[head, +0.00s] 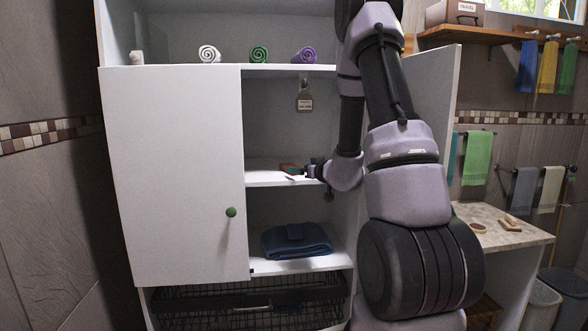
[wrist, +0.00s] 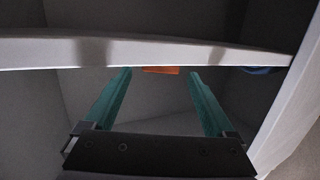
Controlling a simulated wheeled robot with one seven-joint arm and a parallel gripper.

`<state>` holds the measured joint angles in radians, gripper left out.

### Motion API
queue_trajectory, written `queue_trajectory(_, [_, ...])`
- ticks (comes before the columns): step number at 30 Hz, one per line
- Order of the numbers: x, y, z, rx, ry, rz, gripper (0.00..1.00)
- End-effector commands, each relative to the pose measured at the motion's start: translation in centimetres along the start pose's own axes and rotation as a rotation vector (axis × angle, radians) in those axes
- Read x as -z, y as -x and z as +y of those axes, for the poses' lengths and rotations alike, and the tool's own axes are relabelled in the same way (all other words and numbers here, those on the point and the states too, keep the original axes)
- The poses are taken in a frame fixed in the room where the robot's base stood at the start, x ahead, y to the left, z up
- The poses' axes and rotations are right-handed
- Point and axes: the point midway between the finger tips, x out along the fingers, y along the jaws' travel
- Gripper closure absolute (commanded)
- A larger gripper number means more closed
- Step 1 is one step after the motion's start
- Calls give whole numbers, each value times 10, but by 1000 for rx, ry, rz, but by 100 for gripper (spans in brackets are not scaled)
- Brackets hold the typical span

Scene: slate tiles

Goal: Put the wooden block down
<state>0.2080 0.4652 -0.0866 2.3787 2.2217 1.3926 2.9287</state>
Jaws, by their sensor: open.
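The wooden block appears as a small orange-brown piece (head: 291,169) at the middle shelf (head: 262,176) of the white cabinet. In the wrist view an orange strip of it (wrist: 160,70) shows by the shelf edge, between the tips of my two teal fingers; the rest is hidden. My gripper (wrist: 160,74) is open, its fingers spread wide with a gap on each side of the orange strip. In the head view my gripper reaches in from the right at the middle shelf. I cannot tell whether the block rests fully on the shelf.
A closed white door (head: 175,175) covers the cabinet's left side. A folded blue towel (head: 296,240) lies on the shelf below, above a black wire basket (head: 250,302). Rolled towels (head: 259,54) stand on the upper shelf. A tag (head: 305,104) hangs under it.

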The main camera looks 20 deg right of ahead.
Motion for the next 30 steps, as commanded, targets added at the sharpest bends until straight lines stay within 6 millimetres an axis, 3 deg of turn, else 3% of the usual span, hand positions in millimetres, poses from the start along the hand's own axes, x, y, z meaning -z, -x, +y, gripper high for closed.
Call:
queue_trajectory(4, [0,29,1,-3,-1,0,10])
queue_trajectory(10, [1,49,-1,3,6,2,10])
queue_trajectory(14, [19,54,-25,87,164,19,10])
queue_trajectory(17, [48,65,-71,245,497,75,10])
queue_trajectory(19, [69,81,-113,383,828,155,10])
queue_trajectory(21, [84,105,-153,516,1199,272,10])
queue_trajectory(24, [94,146,-197,671,1735,489,10])
queue_trajectory(27, [94,188,-225,785,2270,768,10])
queue_trajectory(30, [90,229,-236,858,2787,1118,10])
